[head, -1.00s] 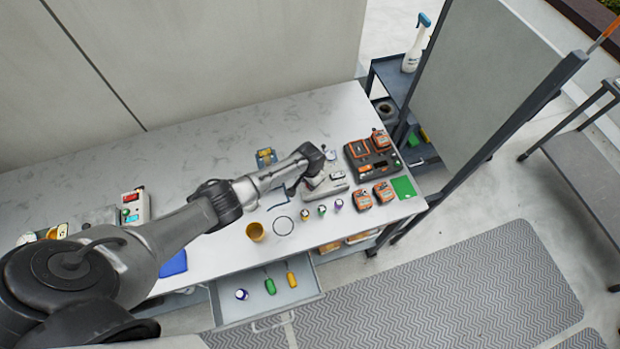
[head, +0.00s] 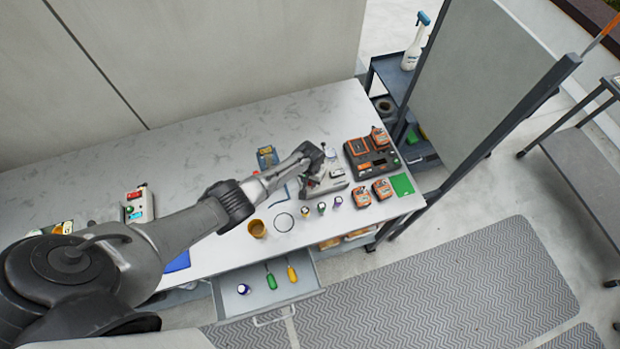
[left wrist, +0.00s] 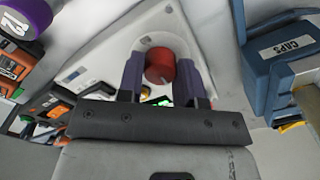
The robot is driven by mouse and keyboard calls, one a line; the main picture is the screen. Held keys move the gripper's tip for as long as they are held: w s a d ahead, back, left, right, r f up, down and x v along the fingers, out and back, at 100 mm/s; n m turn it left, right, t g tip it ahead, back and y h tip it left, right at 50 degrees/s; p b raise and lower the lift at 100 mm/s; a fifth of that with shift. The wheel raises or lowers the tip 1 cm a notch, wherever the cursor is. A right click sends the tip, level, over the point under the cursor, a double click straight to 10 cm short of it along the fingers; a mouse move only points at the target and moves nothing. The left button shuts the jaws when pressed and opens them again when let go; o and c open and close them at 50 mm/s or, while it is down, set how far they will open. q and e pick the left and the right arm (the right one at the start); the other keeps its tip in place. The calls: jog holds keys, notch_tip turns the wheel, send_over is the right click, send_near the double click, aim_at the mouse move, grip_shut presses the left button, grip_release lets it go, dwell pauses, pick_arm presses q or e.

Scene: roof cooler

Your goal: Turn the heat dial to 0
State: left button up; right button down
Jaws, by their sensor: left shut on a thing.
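The heat dial (left wrist: 160,66) is a round red knob with a pale mark on its lower edge. It sits on a pale grey device, the heat station (left wrist: 104,55), which also shows on the workbench in the head view (head: 330,185). My left gripper (left wrist: 160,72) has its two purple fingers on either side of the dial, shut on it. In the head view my left wrist reaches over the device and hides the dial. The dial's scale and setting cannot be read. A small green glow shows below the dial in the left wrist view. My right gripper is not seen.
Right of the device stands a black and orange charger (head: 366,164) with battery packs (head: 382,189) nearby. A blue caps box (left wrist: 285,60) is close beside my left gripper. An open drawer (head: 262,303) juts forward.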

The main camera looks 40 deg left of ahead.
pick_arm(q)
jog(key=o, duration=0.9)
jog(key=shift+r, duration=0.5)
notch_tip(320, 180, up, 13)
jog(key=shift+f+p, duration=0.1)
jog(key=shift+p, duration=0.95)
